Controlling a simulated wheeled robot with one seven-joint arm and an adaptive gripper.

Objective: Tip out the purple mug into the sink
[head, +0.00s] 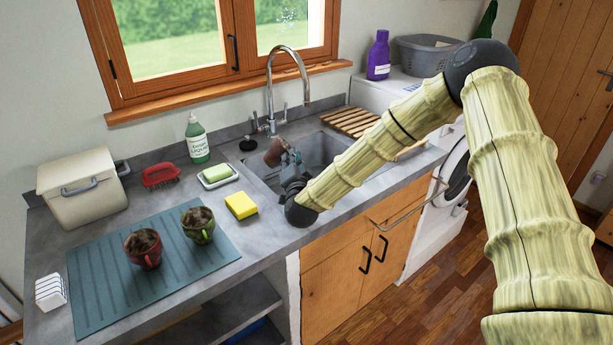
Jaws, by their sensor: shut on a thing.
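A mug (274,153), dull brownish-purple in this light, is held over the left part of the sink and looks tilted. My gripper (287,160) is shut on it, though the fingers are small and partly hidden by my wrist. The grey sink (322,149) is set into the counter below the tap. The mug's opening and whatever it holds cannot be made out. A red mug (146,259) and a green mug (199,236) stand upright on a teal mat (107,294), both with dark brown contents.
A chrome tap (270,93) arches behind the sink. A green soap bottle (197,140), a soap dish (218,176) and a yellow sponge (241,206) stand left of it. A wooden rack (350,121) lies at its right. A white bin (82,190) stands far left.

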